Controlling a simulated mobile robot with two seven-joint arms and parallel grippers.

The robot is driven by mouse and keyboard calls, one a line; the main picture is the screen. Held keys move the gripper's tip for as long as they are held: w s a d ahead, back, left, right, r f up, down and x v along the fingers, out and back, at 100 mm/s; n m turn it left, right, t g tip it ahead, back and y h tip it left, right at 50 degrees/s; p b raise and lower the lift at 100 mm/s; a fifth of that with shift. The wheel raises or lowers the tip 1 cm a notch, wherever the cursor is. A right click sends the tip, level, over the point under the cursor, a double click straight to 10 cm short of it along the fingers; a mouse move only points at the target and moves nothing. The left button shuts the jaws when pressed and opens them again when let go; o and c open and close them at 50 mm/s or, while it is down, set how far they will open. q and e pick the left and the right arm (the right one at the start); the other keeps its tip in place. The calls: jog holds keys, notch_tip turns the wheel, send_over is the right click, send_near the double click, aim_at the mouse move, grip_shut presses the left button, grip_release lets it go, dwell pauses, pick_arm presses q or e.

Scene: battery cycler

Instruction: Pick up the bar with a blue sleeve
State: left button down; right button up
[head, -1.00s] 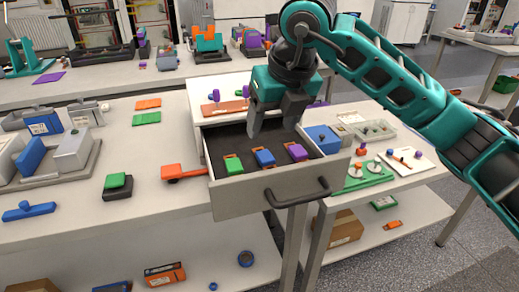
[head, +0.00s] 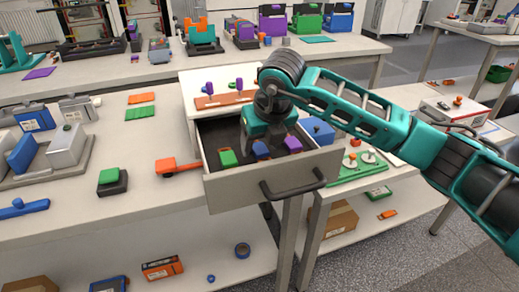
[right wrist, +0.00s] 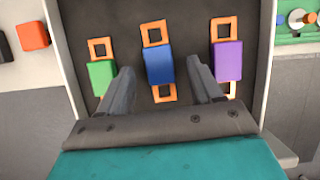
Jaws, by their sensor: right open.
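Three bars lie in a row in the open drawer (head: 240,188). Each has orange square ends and a coloured sleeve. The blue-sleeved bar (right wrist: 159,65) is in the middle, with the green-sleeved bar (right wrist: 102,76) to its left and the purple-sleeved bar (right wrist: 228,61) to its right. My right gripper (right wrist: 160,82) is open, with one finger on each side of the blue-sleeved bar in the right wrist view. I cannot tell whether the fingers touch it. In the head view the right gripper partly covers the blue sleeve (head: 261,149). My left gripper is not in view.
The drawer walls and front handle (head: 293,186) surround the bars closely. A blue box (head: 318,131) stands right of the drawer, and an orange block (head: 172,166) lies on the bench to its left. A board with purple knobs (head: 225,98) sits behind.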

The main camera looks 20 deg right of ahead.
jog(key=shift+w+f, duration=0.2)
jog(key=shift+f, duration=0.2)
jog(key=shift+c, duration=0.2)
grip_shut()
jog(key=c, duration=1.1)
grip_release()
jog(key=shift+c, duration=0.2)
